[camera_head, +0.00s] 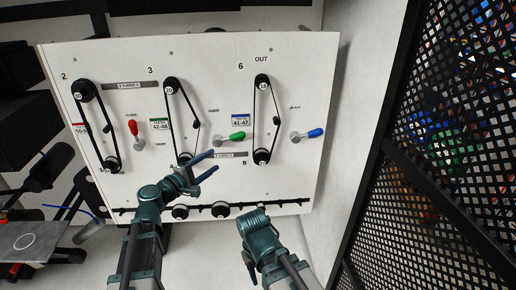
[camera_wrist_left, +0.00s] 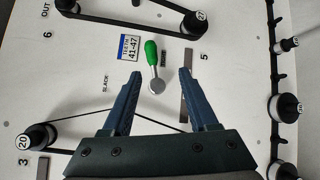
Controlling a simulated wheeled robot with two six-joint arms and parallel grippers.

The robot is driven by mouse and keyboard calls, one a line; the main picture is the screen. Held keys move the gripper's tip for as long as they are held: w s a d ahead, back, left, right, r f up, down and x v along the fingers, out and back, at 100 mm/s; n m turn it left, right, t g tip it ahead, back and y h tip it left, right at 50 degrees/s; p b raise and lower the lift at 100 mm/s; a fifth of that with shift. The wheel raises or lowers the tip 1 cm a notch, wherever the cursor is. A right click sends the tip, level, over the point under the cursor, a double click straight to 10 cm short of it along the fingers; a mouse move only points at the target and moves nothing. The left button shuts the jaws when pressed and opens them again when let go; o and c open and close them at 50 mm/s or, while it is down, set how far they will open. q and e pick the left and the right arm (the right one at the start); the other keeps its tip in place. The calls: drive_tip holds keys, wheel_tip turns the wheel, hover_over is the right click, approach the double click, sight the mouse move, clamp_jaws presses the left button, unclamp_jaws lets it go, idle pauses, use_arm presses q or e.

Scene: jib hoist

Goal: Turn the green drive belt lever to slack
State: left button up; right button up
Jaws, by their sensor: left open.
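The green drive belt lever (camera_head: 237,136) sits on the white upright panel, between the middle and right belts. Its grey pivot is at its left end and its green handle points right in the head view. In the left wrist view the green lever (camera_wrist_left: 151,52) points up, its handle beside a partly hidden label; the word SLACK is printed to the left. My left gripper (camera_head: 214,162) is open and empty, just below the lever in the head view. In the left wrist view the open fingers (camera_wrist_left: 160,74) frame the pivot from either side; contact cannot be told.
A red lever (camera_head: 133,129) is at the left and a blue lever (camera_head: 315,133) at the right. Black belts run on pulleys between them. Several rollers line a bar (camera_head: 265,204) below. A black mesh fence (camera_head: 440,150) stands at the right. My right arm (camera_head: 262,240) is low, its jaws not visible.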

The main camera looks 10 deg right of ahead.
sight(235, 139)
use_arm(q)
drive_tip(key=shift+n+t, duration=0.5)
drive_tip(key=shift+n, duration=0.1)
drive_tip(key=x, duration=0.9)
drive_tip(key=a+x, duration=0.1)
drive_tip(key=x, duration=0.4)
drive_tip(key=shift+w+d+r, duration=0.1)
drive_tip(key=shift+w+r, duration=0.15)
drive_tip(key=shift+w, duration=0.2)
clamp_jaws()
idle(0.4)
